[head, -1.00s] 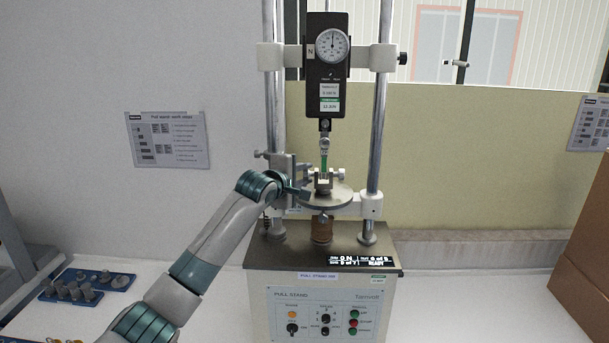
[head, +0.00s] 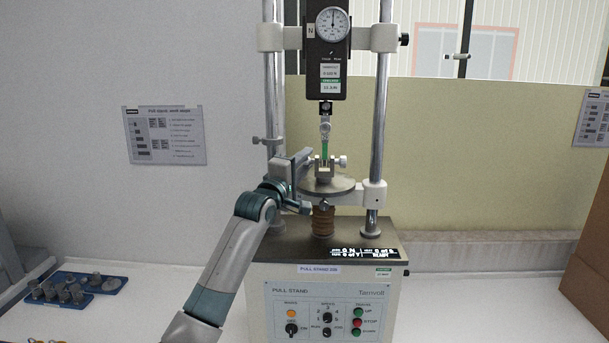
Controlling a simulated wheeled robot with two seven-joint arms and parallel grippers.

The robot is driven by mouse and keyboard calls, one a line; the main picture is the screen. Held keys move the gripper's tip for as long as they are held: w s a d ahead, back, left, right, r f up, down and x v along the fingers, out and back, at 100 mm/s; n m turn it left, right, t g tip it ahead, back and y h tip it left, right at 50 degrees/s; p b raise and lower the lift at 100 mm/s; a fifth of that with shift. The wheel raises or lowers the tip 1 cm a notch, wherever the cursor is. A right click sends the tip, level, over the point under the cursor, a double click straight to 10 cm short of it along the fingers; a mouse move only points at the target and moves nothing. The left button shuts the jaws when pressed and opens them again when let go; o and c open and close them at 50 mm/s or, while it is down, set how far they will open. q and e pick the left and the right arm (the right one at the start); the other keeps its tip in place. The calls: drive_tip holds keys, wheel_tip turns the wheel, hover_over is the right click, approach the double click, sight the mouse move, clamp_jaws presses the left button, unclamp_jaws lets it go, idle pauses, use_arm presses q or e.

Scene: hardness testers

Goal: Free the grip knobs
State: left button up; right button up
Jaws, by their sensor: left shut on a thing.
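The pull stand (head: 325,300) stands on the table, with a dial gauge (head: 332,24) above. A green strip (head: 324,151) hangs upright from the upper grip (head: 325,128) into the lower grip (head: 324,172) over a round plate (head: 328,187). The lower grip's right knob (head: 342,161) shows clear on its right side. My left gripper (head: 305,163) reaches in from the left at the lower grip's left side and is shut, apparently on the left knob, which its fingers mostly hide. My right gripper is out of view.
Two steel columns (head: 380,110) flank the grips. Blue trays (head: 68,287) with metal parts lie on the table at left. A control panel (head: 325,312) is on the stand's front. A cardboard box (head: 592,250) stands at right.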

use_arm(q)
drive_tip(key=shift+f+t+b, duration=0.15)
drive_tip(key=shift+t+b, duration=0.25)
drive_tip(key=shift+b, duration=0.05)
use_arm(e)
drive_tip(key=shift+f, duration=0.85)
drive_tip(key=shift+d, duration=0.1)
use_arm(q)
drive_tip(key=o, duration=1)
drive_tip(key=shift+o, duration=0.2)
drive_tip(key=shift+f, duration=0.1)
